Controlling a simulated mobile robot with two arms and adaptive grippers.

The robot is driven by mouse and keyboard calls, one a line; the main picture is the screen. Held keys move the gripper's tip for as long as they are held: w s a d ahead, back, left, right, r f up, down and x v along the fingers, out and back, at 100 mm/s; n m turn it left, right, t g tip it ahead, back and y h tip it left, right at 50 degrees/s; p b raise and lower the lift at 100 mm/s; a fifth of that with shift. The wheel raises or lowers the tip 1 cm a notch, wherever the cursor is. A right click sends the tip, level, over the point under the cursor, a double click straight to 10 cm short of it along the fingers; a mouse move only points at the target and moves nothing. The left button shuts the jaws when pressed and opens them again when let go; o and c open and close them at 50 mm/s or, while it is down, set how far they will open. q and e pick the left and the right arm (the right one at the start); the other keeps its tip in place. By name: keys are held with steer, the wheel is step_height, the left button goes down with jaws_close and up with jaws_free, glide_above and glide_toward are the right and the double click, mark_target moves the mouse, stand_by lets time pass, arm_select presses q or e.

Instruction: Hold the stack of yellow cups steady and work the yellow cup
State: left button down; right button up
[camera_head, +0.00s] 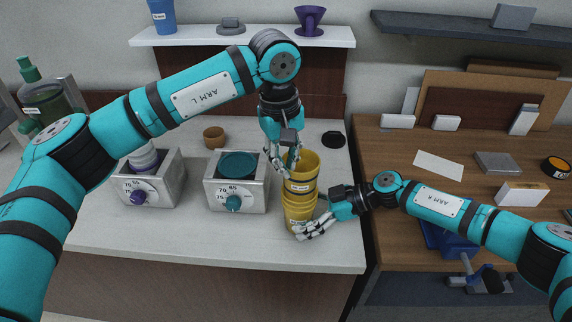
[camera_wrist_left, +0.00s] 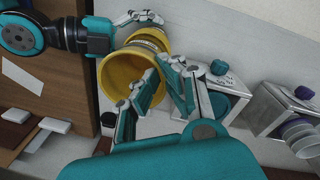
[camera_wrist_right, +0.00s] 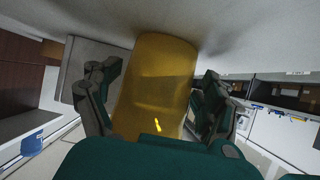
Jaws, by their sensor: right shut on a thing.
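The stack of yellow cups (camera_head: 299,213) stands upright near the front right edge of the white counter. The top yellow cup (camera_head: 302,187) sits in the stack, its mouth facing up; it shows in the left wrist view (camera_wrist_left: 116,78). My right gripper (camera_head: 312,226) is shut around the lower part of the stack from the right. In the right wrist view the yellow wall (camera_wrist_right: 155,85) fills the space between its fingers. My left gripper (camera_head: 281,168) points down at the top cup's rim, fingers apart, one over the mouth and one outside. Contact there is unclear.
Two grey dial boxes (camera_head: 218,197) stand left of the stack, one holding a teal cup. A small brown cup (camera_head: 214,137) and a black disc (camera_head: 333,139) lie behind. A wooden bench (camera_head: 400,150) adjoins on the right. A shelf (camera_head: 200,38) hangs above.

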arm_select(q)
steer(key=shift+r, duration=1.95)
arm_select(e)
steer(key=o, duration=1.4)
